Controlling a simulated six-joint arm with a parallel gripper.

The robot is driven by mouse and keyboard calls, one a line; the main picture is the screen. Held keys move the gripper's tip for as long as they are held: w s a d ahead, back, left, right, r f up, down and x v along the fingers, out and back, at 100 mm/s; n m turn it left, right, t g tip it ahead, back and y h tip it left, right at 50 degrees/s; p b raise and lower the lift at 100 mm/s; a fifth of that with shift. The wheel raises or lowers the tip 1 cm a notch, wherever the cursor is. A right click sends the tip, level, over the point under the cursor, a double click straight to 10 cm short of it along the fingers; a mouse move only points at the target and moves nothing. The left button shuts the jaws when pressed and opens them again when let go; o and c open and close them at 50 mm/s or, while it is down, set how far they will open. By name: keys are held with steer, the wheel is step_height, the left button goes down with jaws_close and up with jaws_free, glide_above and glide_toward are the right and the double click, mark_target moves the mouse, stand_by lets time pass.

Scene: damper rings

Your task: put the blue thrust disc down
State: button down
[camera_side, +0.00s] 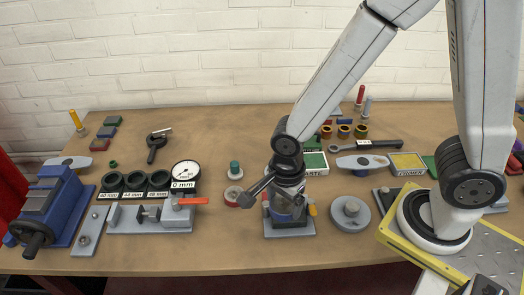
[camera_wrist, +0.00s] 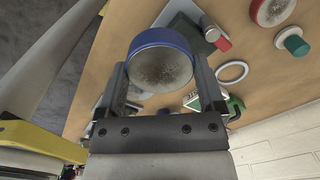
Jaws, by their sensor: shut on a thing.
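The blue thrust disc (camera_wrist: 160,58) is between the two fingers of my gripper (camera_wrist: 160,75) in the wrist view. It has a blue rim and a speckled grey face. In the side view my gripper (camera_side: 286,200) points down over a grey base plate (camera_side: 289,233) at the front middle of the bench. Whether the disc touches anything below is hidden.
A round grey part on a plate (camera_side: 350,212) stands to the right. Further left are a dial gauge (camera_side: 185,174), a clamp fixture (camera_side: 150,218) and a blue vise (camera_side: 48,208).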

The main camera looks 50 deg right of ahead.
steer(key=w+d+f+m, duration=0.2)
steer(key=w+d, duration=0.5)
steer(key=d, duration=0.1)
steer(key=w+d+f+m, duration=0.2)
steer(key=w+d+f, duration=0.1)
steer(key=w+d, duration=0.5)
steer(key=shift+d+f, duration=0.35)
steer(key=shift+d, duration=0.3)
steer(key=shift+w, duration=0.1)
steer(key=shift+f, duration=0.1)
steer(key=shift+f, duration=2.4)
steer(key=shift+f, duration=0.15)
steer(key=shift+f, duration=0.5)
steer(key=shift+f, duration=0.35)
jaws_free()
